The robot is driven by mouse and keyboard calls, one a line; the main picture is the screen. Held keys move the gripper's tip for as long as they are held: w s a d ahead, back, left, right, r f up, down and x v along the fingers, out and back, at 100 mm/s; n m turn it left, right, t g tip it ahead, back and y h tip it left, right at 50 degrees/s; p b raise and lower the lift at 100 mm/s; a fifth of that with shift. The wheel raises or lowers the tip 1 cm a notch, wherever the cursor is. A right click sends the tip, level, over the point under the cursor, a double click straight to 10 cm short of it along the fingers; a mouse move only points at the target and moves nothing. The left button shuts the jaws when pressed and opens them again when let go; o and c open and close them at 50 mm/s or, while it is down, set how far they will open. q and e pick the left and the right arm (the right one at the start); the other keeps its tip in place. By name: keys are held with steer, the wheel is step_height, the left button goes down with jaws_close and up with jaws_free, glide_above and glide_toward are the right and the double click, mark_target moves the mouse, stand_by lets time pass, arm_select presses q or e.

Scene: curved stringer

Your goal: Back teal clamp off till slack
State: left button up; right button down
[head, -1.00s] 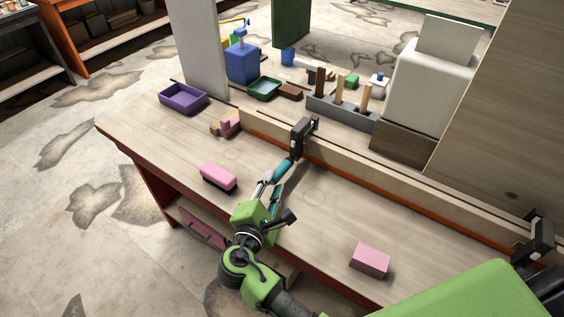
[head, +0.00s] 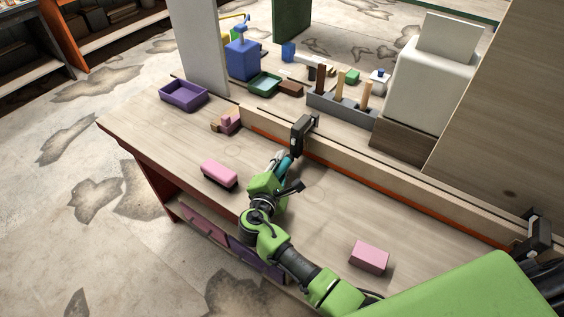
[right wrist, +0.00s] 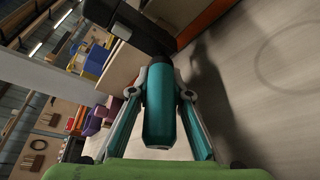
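The clamp with the teal handle (head: 284,162) has a black body (head: 302,135) and grips the long wooden strip near its left end. My right gripper (head: 276,168) is at this clamp from the front. In the right wrist view the teal handle (right wrist: 159,105) lies between its two fingers (right wrist: 160,88), pointing back toward the palm. Narrow gaps show along the handle's sides, so the fingers look open around it. Contact at the tips is hard to tell. The clamp's dark body (right wrist: 140,25) shows beyond. My left gripper is in neither view.
The strip (head: 400,190) runs along the bench (head: 140,130) to another black clamp (head: 535,240) at right. A pink-topped brush (head: 219,172) and a pink block (head: 369,256) lie in front. A purple tray (head: 184,96) sits at left.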

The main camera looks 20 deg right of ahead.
steer(key=shift+r+n+p, duration=0.15)
steer(key=shift+n+p, duration=0.15)
steer(key=shift+p, duration=0.5)
steer(key=shift+g+p, duration=0.35)
steer(key=shift+g, duration=0.05)
steer(key=shift+f+n, duration=0.3)
steer(key=shift+f, duration=0.05)
steer(key=c, duration=2.1)
jaws_free()
steer(key=shift+s, duration=0.1)
steer(key=v, duration=1.2)
